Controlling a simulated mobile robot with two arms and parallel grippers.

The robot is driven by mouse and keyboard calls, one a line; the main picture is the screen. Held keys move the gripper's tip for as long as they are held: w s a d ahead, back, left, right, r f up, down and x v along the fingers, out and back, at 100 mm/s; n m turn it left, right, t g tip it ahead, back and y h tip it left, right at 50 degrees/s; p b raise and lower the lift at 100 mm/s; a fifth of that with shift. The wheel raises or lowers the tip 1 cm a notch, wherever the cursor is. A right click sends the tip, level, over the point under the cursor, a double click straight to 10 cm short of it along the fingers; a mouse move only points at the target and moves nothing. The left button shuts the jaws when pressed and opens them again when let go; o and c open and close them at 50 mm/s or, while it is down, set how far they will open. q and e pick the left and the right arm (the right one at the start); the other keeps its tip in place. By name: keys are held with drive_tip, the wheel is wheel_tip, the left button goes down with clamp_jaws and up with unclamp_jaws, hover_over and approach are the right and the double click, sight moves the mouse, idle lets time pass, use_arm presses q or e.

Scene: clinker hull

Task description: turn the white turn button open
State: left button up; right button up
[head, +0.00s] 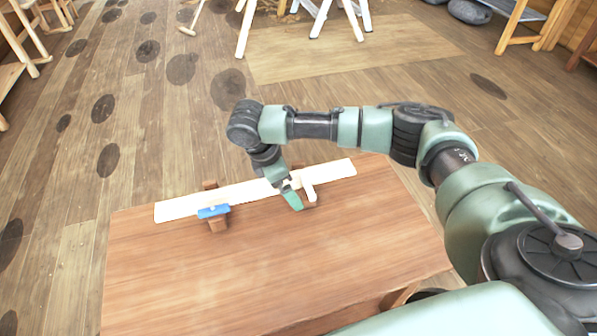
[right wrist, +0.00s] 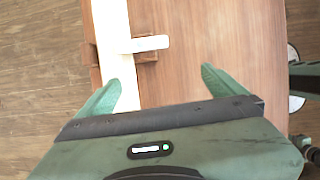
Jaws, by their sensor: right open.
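The white turn button (head: 309,190) is a short bar on a brown block at the right part of a pale plank (head: 240,196). It also shows in the right wrist view (right wrist: 150,43), lying crosswise to the plank with one end over the plank's edge. My right gripper (head: 292,197) is beside the button in the head view. In the right wrist view my right gripper (right wrist: 161,80) is open, its fingers spread and empty, with the button beyond the fingertips. My left gripper is not in view.
A blue turn button (head: 213,211) sits on another brown block at the left part of the plank. The brown table (head: 270,262) is bare in front of the plank. White trestle legs (head: 322,20) stand on the wooden floor behind.

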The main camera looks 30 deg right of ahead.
sight(308, 185)
drive_tip(key=w+d+r, duration=0.2)
drive_tip(key=d, duration=0.1)
drive_tip(key=shift+h, duration=0.3)
drive_tip(key=x, duration=0.6)
drive_tip(key=shift+s+d+p, duration=0.2)
drive_tip(key=shift+d+p, duration=0.15)
drive_tip(key=shift+p, duration=0.05)
drive_tip(key=shift+d+f, duration=0.15)
drive_tip(key=shift+f, duration=0.35)
drive_tip(key=shift+c, duration=0.4)
